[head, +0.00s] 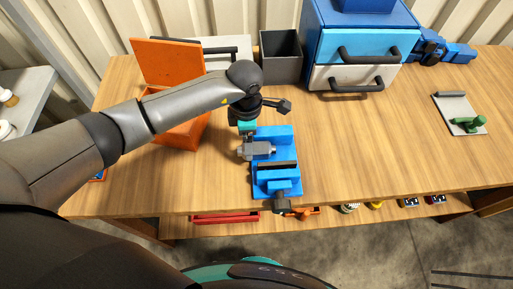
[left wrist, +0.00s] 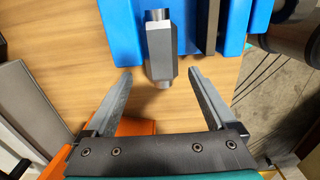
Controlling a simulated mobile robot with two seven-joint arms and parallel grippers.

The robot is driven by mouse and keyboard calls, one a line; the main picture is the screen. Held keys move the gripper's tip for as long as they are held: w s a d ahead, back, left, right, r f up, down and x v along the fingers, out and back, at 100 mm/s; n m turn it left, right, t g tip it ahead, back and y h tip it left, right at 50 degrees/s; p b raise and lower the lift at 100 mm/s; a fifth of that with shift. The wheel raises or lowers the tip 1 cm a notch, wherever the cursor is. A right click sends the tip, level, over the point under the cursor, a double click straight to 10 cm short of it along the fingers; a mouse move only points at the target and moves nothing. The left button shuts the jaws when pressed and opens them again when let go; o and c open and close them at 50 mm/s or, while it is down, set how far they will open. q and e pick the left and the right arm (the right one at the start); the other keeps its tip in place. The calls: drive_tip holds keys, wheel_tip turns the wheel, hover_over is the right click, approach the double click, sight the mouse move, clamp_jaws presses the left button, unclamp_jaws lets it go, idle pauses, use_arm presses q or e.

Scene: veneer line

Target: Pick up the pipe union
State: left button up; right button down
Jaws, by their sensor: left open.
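The pipe union (head: 262,148) is a grey fitting with a faceted body and a round stub at each end. It lies level at the blue vise (head: 274,134), its near end sticking out past the vise's left side. In the left wrist view the union (left wrist: 163,45) is straight ahead, between blue vise parts. My left gripper (left wrist: 168,76) is open and empty. Its two fingers spread to either side of the union's near stub, with clear gaps on both sides. In the head view my arm and wrist hide most of the fingers. My right gripper is not in view.
An open orange box (head: 168,62) stands left of the vise, under my left forearm. A dark grey bin (head: 281,62) and a blue drawer cabinet (head: 345,20) stand behind. A plate with a green part (head: 468,122) lies at right. The tabletop (head: 380,140) between is clear.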

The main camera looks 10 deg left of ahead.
use_arm(q)
wheel_tip(320, 180, down, 4)
drive_tip(key=shift+s+f, duration=0.15)
clamp_jaws()
idle(0.8)
